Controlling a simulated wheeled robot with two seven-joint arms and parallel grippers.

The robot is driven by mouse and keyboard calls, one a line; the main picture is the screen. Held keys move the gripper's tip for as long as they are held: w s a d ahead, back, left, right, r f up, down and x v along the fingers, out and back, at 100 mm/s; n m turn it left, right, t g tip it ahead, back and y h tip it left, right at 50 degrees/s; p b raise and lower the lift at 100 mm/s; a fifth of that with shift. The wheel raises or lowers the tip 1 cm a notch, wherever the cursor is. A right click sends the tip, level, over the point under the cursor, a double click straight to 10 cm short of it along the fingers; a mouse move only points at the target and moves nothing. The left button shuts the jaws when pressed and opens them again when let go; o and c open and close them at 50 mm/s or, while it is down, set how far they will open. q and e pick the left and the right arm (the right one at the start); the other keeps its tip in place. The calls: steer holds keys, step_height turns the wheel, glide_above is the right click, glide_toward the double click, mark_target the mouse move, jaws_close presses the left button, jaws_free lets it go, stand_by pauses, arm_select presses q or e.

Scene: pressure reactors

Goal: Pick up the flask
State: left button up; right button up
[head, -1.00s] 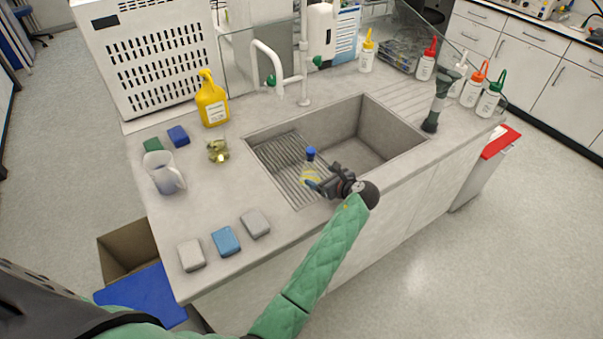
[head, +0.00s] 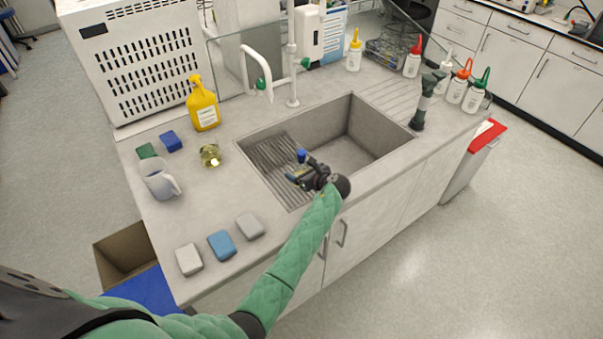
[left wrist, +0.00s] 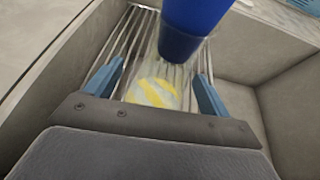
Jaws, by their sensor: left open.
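A clear flask with a blue cap (head: 301,155) stands on the ribbed rack in the sink. My left gripper hides most of its body in the head view. In the left wrist view its yellow-striped body (left wrist: 152,93) shows between the two blue fingers, with the large blue cap above. My left gripper (head: 297,178) is open, its fingers on either side of the flask with gaps visible. Whether the fingers touch it cannot be told. A small glass vessel with yellowish contents (head: 210,155) stands on the counter left of the sink. My right gripper is not in view.
The sink (head: 352,153) has raised walls. A faucet (head: 258,68) stands behind it. A yellow bottle (head: 204,106), a jug (head: 158,180) and several sponges are on the left counter. Several wash bottles stand at the right back. The sink's right basin is empty.

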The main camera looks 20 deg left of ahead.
mark_target(302, 152)
arm_select(q)
steer(key=shift+f, duration=0.1)
steer(key=shift+c, duration=0.2)
steer(key=c, duration=1.1)
steer(key=shift+r+b, duration=0.4)
steer(key=shift+r, duration=0.25)
step_height(302, 152, up, 9)
steer(key=shift+f+b, duration=0.1)
steer(key=shift+b, duration=1.15)
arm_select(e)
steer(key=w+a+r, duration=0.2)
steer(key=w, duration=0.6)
arm_select(q)
steer(key=shift+r+p, duration=0.65)
steer(key=shift+r, duration=0.15)
steer(key=shift+r+p, duration=1.75)
steer(key=shift+p, duration=0.35)
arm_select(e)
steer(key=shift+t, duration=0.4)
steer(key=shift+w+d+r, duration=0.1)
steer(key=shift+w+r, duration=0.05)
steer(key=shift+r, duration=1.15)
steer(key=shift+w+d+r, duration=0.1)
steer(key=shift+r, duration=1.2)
